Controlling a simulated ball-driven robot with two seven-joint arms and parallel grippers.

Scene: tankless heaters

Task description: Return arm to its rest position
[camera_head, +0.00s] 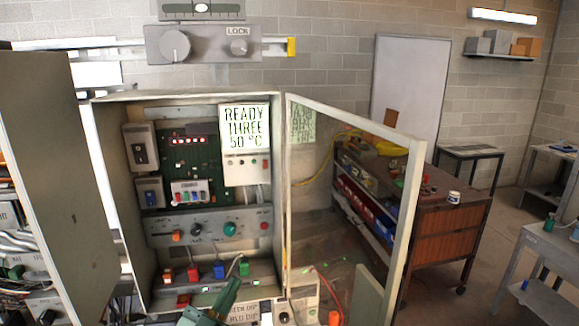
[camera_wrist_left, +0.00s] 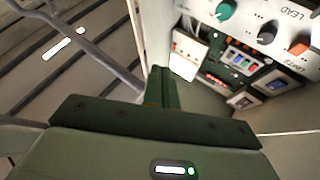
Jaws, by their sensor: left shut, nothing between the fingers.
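My left gripper (camera_head: 228,292) is at the bottom of the head view, in front of the lower part of the open heater cabinet (camera_head: 107,190). Its dark green fingers are together and empty. In the left wrist view the shut fingers (camera_wrist_left: 163,88) point away from the camera, with the cabinet's control panel (camera_wrist_left: 262,22) at upper right. My right gripper does not show in either view.
The cabinet's glazed door (camera_head: 405,215) stands open to the right. A grey panel (camera_head: 45,150) stands close on the left. A lock box (camera_head: 205,44) is above the cabinet. A brown workbench (camera_head: 450,225) stands behind the door, with open floor to its right.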

